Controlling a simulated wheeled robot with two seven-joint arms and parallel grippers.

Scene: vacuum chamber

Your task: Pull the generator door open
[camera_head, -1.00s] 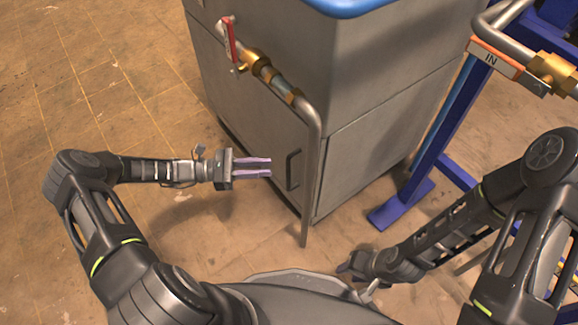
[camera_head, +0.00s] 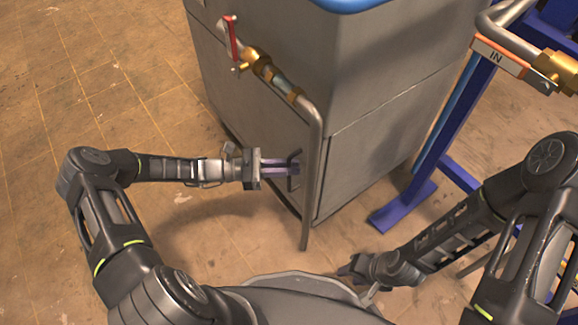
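The generator is a grey metal cabinet (camera_head: 385,85) with a flat door (camera_head: 250,125) on its left face. The door looks closed. Its dark upright bar handle (camera_head: 295,184) sits near the door's right edge. My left gripper (camera_head: 294,168) points right, with its purple fingers at the handle. The fingers hide the handle's middle, and I cannot tell whether they are clamped on it. My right gripper (camera_head: 347,270) is low, in front of the cabinet, away from the door. Its fingers are small and partly hidden.
A vertical grey pipe (camera_head: 312,180) runs down just right of the handle, fed from a red-levered valve (camera_head: 229,38). A blue metal frame (camera_head: 425,170) stands to the right. The tiled floor (camera_head: 90,80) left of the door is clear.

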